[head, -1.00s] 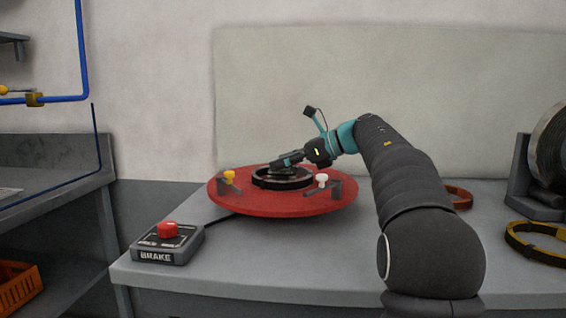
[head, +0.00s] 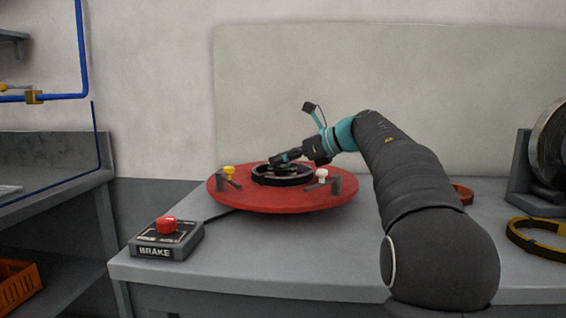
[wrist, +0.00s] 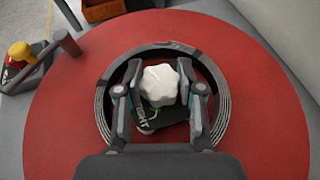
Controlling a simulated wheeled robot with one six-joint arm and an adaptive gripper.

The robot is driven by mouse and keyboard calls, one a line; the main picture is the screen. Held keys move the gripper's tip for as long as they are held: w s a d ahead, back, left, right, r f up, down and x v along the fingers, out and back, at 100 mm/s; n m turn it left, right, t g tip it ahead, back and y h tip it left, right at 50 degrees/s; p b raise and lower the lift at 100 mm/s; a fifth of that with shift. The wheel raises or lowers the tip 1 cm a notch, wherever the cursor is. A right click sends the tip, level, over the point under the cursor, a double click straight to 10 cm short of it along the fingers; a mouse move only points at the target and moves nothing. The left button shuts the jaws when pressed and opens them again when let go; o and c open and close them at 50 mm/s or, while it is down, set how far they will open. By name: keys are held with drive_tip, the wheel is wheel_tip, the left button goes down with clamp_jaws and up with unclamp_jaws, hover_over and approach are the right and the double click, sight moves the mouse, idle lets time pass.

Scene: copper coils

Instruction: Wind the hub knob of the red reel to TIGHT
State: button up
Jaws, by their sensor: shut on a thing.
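The red reel (head: 250,202) lies flat on the grey bench, with a dark ring (head: 262,180) around its hub. In the wrist view the white lobed hub knob (wrist: 161,84) sits inside the dark ring (wrist: 222,100). My gripper (wrist: 160,92) is shut on the knob, one finger on each side. A dark label under the knob shows part of a word, which looks like "TIGHT", partly hidden. In the head view my gripper (head: 279,161) reaches over the hub and hides the knob.
A brake box (head: 165,240) with a red button stands at the bench's front left. The reel carries a yellow knob (head: 229,171) and a white knob (head: 322,175) on dark posts. A yellow-black ring (head: 545,245) and a metal coil (head: 552,145) are at the right.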

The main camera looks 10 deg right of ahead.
drive_tip(key=shift+s+a+m+t+h+b, duration=0.15)
drive_tip(key=shift+m+t+h+b, duration=0.3)
drive_tip(key=shift+m+t+h, duration=0.55)
drive_tip(key=shift+r+m+t+h+p, duration=0.15)
drive_tip(key=shift+m+t+h+p, duration=0.2)
drive_tip(key=shift+m+t+h, duration=0.6)
drive_tip(key=m+t+h+p, duration=0.1)
drive_tip(key=m+h, duration=0.1)
drive_tip(key=shift+m, duration=0.35)
drive_tip(key=shift+m+t+h+p, duration=0.35)
drive_tip(key=shift+m+h+p, duration=0.25)
drive_tip(key=shift+m+h, duration=1)
drive_tip(key=shift+h, duration=0.25)
drive_tip(key=o, duration=1.2)
drive_tip(key=shift+c, duration=0.2)
